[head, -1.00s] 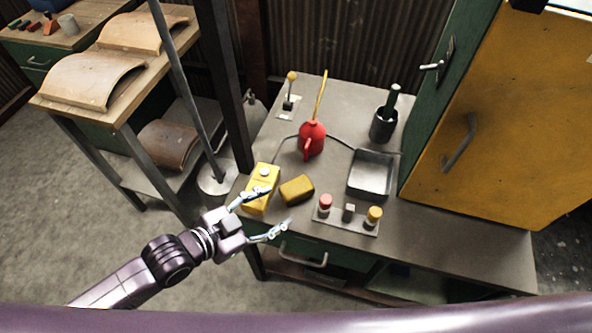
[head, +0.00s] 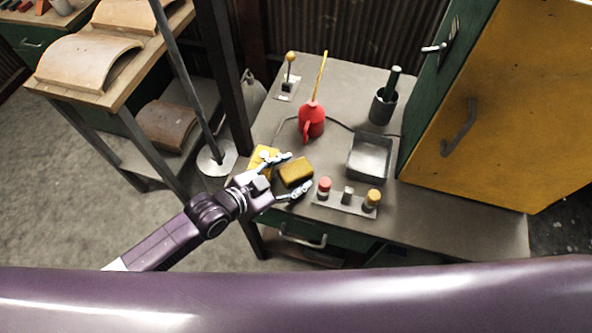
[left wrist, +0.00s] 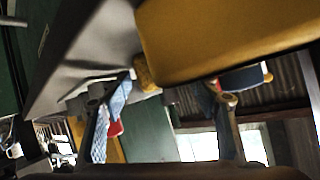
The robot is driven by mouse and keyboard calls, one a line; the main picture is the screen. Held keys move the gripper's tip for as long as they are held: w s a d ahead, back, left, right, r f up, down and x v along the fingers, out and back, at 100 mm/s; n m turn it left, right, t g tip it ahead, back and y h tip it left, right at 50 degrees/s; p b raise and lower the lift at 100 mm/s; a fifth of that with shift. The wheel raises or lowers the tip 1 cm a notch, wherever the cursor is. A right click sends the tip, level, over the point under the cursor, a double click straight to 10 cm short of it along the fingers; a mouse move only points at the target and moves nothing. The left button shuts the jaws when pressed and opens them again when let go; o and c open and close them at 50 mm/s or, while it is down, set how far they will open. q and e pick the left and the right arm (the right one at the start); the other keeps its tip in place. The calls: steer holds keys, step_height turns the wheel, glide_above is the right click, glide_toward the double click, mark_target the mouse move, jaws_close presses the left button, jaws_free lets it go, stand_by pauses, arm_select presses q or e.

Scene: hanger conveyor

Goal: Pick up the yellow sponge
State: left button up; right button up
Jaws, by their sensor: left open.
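The yellow sponge (head: 296,172) is a brownish-yellow rounded block on the grey workbench (head: 440,218) in the head view. My left gripper (head: 297,172) is open, with one fingertip at the sponge's far side and the other at its near side. I cannot tell whether either finger touches it. In the left wrist view, the two fingers (left wrist: 172,88) are spread apart, and a large yellow surface (left wrist: 220,35) fills the top. I cannot tell whether that surface is the sponge or the yellow box. My right gripper is not in view.
A yellow box (head: 262,157) beside the sponge is partly hidden by my left gripper. A red oil can (head: 311,120) stands behind, and a metal tray (head: 369,157) and a button panel (head: 345,203) lie to the right. A dark post (head: 233,90) rises at the left.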

arm_select(q)
steer(key=shift+c, duration=0.2)
steer(key=c, duration=0.7)
